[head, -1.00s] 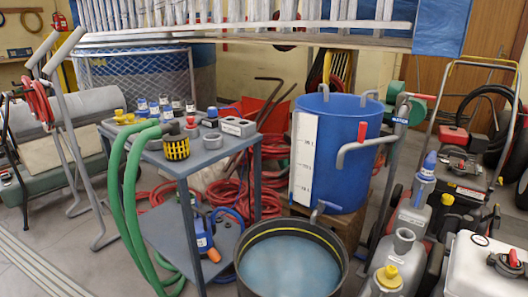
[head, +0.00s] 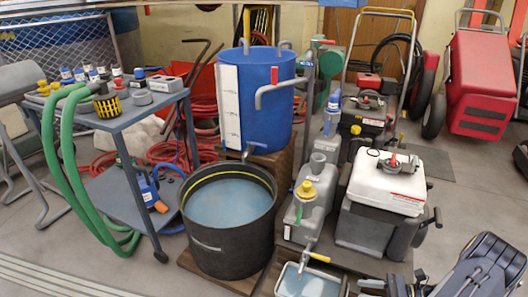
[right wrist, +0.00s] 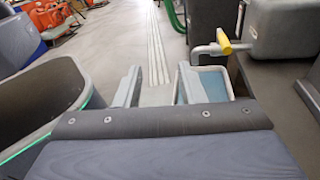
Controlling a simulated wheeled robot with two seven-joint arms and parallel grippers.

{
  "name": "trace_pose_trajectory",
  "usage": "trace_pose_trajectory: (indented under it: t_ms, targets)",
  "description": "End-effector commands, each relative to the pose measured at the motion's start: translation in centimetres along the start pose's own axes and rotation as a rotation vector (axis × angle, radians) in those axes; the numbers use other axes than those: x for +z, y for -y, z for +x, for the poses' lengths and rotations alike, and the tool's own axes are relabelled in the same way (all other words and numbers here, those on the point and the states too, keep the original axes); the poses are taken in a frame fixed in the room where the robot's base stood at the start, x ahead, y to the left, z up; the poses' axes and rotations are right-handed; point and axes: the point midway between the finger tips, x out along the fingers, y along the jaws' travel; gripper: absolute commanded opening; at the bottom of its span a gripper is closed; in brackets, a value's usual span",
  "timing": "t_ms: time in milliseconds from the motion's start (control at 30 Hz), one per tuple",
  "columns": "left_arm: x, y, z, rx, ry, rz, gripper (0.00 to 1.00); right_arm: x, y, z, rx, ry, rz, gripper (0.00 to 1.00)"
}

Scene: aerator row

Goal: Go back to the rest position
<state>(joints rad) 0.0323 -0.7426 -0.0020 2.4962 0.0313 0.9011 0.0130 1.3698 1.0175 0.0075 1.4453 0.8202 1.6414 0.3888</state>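My right gripper (right wrist: 158,85) is open and empty in the right wrist view, its two fingers apart with grey floor showing between them. In the head view my right arm comes in at the bottom right, and its gripper (head: 392,284) is low at the bottom edge, right of a small water tray (head: 283,282). That tray also shows in the right wrist view (right wrist: 228,72), just beyond the right finger, under a tap with a yellow handle (right wrist: 224,41). I cannot tell whether the finger touches the tray. My left gripper is in neither view.
A black tub of water (head: 193,253) stands below a blue barrel (head: 275,130) with a grey pipe. A grey can (head: 299,218) and a white-topped tank (head: 385,183) stand at centre right. A trolley (head: 140,112) with green hoses is at left. Floor (head: 470,195) is clear at right.

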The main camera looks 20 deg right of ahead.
Motion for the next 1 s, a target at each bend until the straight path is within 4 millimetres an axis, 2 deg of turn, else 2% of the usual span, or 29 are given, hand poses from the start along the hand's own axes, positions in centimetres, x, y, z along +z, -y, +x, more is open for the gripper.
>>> trace_pose_trajectory:
  t_ms: [167,367,500,700,833,1000]
  targets:
    - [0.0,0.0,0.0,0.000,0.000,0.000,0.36,4.3,0.4,2.6,0.121,-0.100,-0.117,0.36]
    - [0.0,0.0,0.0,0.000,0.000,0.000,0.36,10.5,-0.7,6.6,0.303,-0.250,-0.325,0.36]
    - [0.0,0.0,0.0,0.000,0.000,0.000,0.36,16.2,-3.7,10.3,0.480,-0.393,-0.583,0.36]
    - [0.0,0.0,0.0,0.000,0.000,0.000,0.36,22.2,-10.1,13.6,0.691,-0.573,-1.033,0.36]
    - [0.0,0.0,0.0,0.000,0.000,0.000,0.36,24.2,-14.2,14.5,0.783,-0.658,-1.341,0.36]
    - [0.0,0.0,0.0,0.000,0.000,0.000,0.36,25.2,-17.8,14.8,0.834,-0.719,-1.657,0.36]
